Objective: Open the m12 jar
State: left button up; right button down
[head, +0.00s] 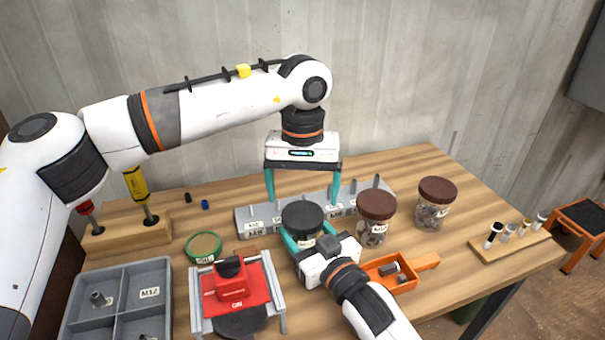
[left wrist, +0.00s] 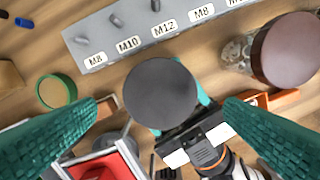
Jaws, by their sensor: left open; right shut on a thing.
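A jar with a round black lid (head: 303,216) stands on the table in front of the grey peg block; its label is hidden, so I cannot read whether it is M12. The lid also shows in the left wrist view (left wrist: 160,93). My right gripper (head: 308,240) is shut on this jar below the lid, from the front. My left gripper (head: 302,203) is open and points down above the lid. In the left wrist view its teal fingers lie on either side of the lid, apart from it.
Two brown-lidded jars (head: 376,206) (head: 437,191) stand to the right. The grey peg block (head: 250,223) lies behind. A wooden rack (head: 510,245) stands far right.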

aim_at(303, 214)
pick_arm(q)
jog(key=shift+f, duration=2.25)
